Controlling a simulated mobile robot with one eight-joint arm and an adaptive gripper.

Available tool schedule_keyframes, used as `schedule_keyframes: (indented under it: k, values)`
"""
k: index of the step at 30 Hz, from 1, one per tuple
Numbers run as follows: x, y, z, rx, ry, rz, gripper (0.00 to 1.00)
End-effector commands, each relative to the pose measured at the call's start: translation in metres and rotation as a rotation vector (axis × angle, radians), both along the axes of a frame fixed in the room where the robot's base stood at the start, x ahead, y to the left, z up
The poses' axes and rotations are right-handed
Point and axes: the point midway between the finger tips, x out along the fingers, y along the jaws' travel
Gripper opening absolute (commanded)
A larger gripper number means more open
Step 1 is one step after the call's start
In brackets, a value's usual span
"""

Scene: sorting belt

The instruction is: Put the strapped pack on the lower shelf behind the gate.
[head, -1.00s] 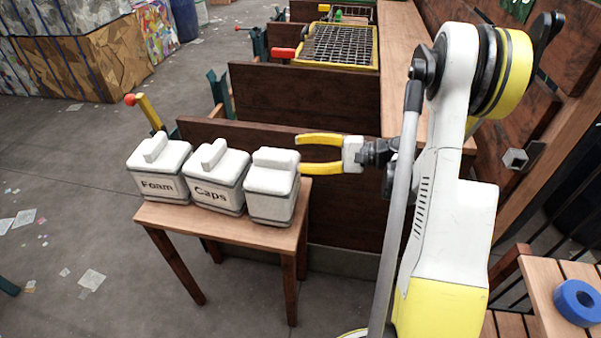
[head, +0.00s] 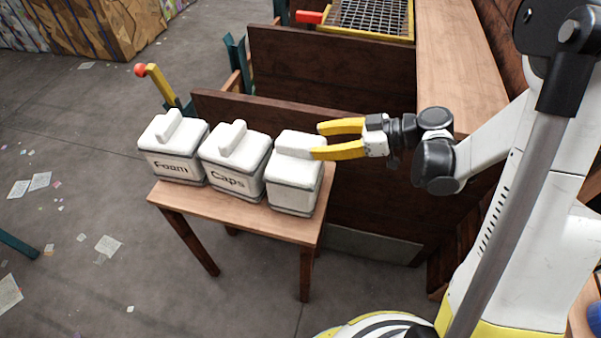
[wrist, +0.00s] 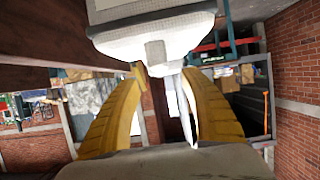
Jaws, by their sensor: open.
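My gripper (head: 322,140) is open and empty, its yellow fingers pointing left beside the lid of the right-hand white canister (head: 292,190). One finger overlaps that canister's lid in the head view; I cannot tell whether they touch. In the wrist view the two curved fingers (wrist: 163,105) are spread, with a pale lidded body (wrist: 155,35), apparently the canister, at the top. I cannot make out a strapped pack in any view. A yellow lever with a red ball (head: 150,80) stands behind the canisters; I cannot tell whether it belongs to the gate. No lower shelf is identifiable.
Canisters marked Foam (head: 172,150) and Caps (head: 235,165) share a small wooden table (head: 235,218) with the right-hand one. Dark wooden panels (head: 320,65) stand behind. A yellow-framed mesh tray (head: 372,18) is at the back. Open floor lies left.

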Motion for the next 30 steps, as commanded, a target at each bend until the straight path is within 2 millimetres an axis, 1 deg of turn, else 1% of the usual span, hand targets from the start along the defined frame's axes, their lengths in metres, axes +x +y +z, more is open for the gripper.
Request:
schedule_keyframes:
  k: [1,7,12,15,18,23,24,26,27,29,30]
  values:
    - [0.002,0.006,-0.004,0.0,0.0,0.002,0.52]
    - [0.006,0.021,-0.011,0.001,0.002,0.0,0.52]
    - [0.013,0.045,-0.024,0.001,0.002,0.001,0.52]
    - [0.017,0.054,-0.027,0.001,0.002,-0.001,0.52]
    - [0.019,0.058,-0.027,0.001,0.003,-0.001,0.52]
    - [0.019,0.058,-0.026,0.001,0.002,-0.002,0.52]
    - [0.019,0.058,-0.026,0.001,0.002,-0.002,0.48]
    - [0.019,0.058,-0.026,0.002,0.002,-0.002,0.29]
    - [0.019,0.058,-0.026,0.002,0.002,-0.002,0.17]
    - [0.019,0.058,-0.026,0.002,0.002,-0.002,0.0]
    - [0.019,0.058,-0.026,0.002,0.002,-0.002,0.0]
